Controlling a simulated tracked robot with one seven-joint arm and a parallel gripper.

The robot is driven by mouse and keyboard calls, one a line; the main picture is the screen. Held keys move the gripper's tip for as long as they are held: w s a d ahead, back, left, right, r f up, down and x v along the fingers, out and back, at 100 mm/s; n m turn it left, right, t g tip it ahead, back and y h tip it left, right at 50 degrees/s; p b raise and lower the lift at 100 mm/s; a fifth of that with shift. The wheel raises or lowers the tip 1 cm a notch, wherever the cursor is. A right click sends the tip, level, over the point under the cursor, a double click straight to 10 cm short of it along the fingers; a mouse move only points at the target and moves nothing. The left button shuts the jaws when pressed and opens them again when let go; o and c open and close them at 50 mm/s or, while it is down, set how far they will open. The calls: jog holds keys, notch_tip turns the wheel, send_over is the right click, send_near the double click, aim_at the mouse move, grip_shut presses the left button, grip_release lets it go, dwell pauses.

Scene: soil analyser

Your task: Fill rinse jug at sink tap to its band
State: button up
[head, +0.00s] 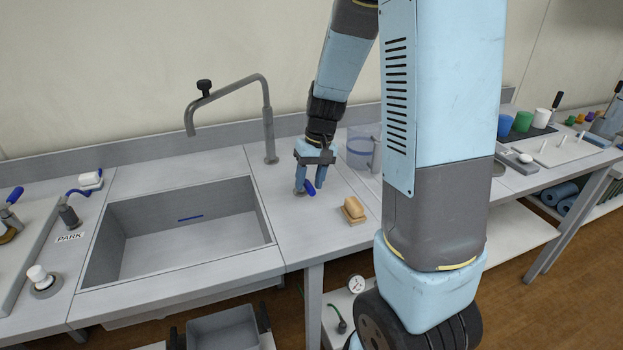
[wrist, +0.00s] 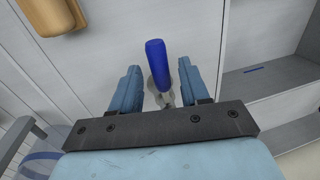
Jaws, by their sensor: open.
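The clear rinse jug (head: 361,150) with a blue band stands on the counter, right of my gripper and partly behind my arm. Part of it, with its blue band, shows in the wrist view (wrist: 38,160). The grey sink tap (head: 268,112) arches over the sink (head: 112,240); a black knob (head: 204,87) sits on its spout. My gripper (head: 309,183) points down, open and empty, right of the sink. A blue lever handle (wrist: 156,62) on a metal base lies between and beyond its fingers (wrist: 158,86). Contact with it cannot be told.
A tan block (head: 353,209) lies on the counter near the front edge. A PARK label (head: 69,238) and small fittings are left of the sink. Coloured cups (head: 522,121) stand far right.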

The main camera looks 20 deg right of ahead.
grip_shut()
dwell(0.4)
